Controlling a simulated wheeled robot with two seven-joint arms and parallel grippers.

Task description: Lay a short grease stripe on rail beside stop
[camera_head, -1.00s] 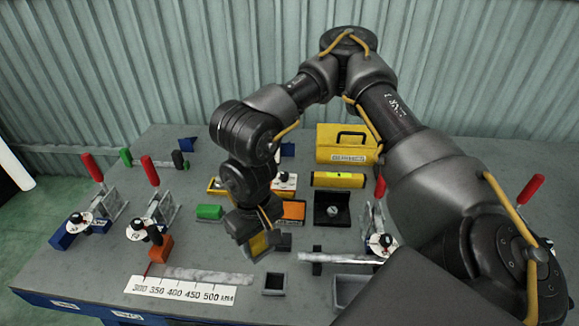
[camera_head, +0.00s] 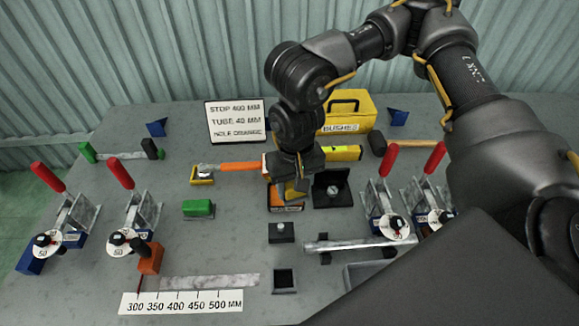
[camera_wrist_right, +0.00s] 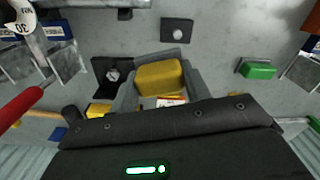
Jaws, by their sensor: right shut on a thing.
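The rail is a flat grey metal strip (camera_head: 210,282) lying behind a white ruler (camera_head: 180,303) marked 300 to 500 MM. The stop, an orange block with a black knob (camera_head: 150,258), stands at the strip's left end, near the low end of the scale. My right gripper (camera_head: 293,190) is shut on a yellow block, which shows best between the fingers in the right wrist view (camera_wrist_right: 160,78). It is over the middle of the table, behind and right of the rail, apart from it. I cannot make out any grease on the strip. My left gripper is out of view.
Toggle clamps with red handles stand left (camera_head: 135,215) and right (camera_head: 385,200). A sign (camera_head: 236,121) reads STOP 400 MM. A green block (camera_head: 198,208), a black open case (camera_head: 333,190), a small square bin (camera_head: 285,281) and a metal tube (camera_head: 345,245) lie around the middle.

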